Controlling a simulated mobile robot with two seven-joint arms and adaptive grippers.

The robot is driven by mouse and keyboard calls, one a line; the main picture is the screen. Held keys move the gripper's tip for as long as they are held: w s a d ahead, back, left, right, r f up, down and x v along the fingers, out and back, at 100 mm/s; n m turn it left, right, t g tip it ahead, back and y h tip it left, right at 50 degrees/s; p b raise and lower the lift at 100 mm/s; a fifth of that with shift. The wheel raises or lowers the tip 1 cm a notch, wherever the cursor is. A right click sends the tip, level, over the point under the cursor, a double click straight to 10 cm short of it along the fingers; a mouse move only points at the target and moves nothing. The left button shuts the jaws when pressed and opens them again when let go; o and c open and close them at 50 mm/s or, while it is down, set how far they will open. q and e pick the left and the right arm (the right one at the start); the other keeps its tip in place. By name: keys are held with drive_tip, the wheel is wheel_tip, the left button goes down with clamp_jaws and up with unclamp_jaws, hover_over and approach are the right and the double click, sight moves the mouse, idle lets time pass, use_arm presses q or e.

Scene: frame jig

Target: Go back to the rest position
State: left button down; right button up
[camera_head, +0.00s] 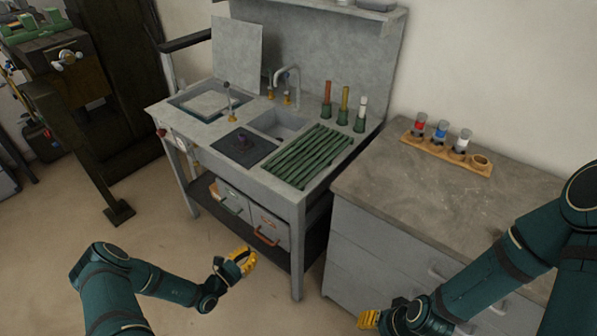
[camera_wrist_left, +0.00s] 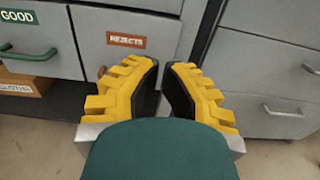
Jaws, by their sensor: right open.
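My left gripper (camera_head: 243,262) hangs empty above the floor in front of the workbench, its yellow fingers turned toward the drawers under it. In the left wrist view its two fingers (camera_wrist_left: 161,88) stand apart by a narrow gap, with nothing between them. My right gripper (camera_head: 369,319) is at the bottom edge of the head view, in front of the grey drawer cabinet. It is open, and I see nothing held in it. Both arms are bent and in the lower part of the head view.
The workbench (camera_head: 279,185) carries a sink, green strips and several coloured-handled tools. The drawer cabinet (camera_head: 400,182) stands at right with a wooden rack (camera_head: 447,155) of vials on top. A drawer labelled REJECTS (camera_wrist_left: 128,50) faces my left gripper. Floor is free at lower left (camera_head: 40,250).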

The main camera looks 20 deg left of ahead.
use_arm(q)
drive_tip(key=s+d+r+m+g+h, duration=0.25)
drive_tip(key=s+d+m+g, duration=0.35)
drive_tip(key=d, duration=0.4)
drive_tip(key=s+d+r+m+g+h, duration=0.1)
drive_tip(key=s+d+m+g+h, duration=0.3)
drive_tip(key=d+m+g, duration=0.45)
drive_tip(key=s+r+m+g+y, duration=0.2)
drive_tip(key=s+m+g+y, duration=0.2)
drive_tip(key=s+m+y, duration=0.35)
wheel_tip(320, 180, up, 6)
drive_tip(key=d+m+t+y, duration=0.2)
drive_tip(key=m+t, duration=0.1)
drive_tip(key=m, duration=0.4)
drive_tip(key=shift+w+m, duration=0.35)
drive_tip(key=shift+m, duration=0.05)
drive_tip(key=shift+t, duration=0.25)
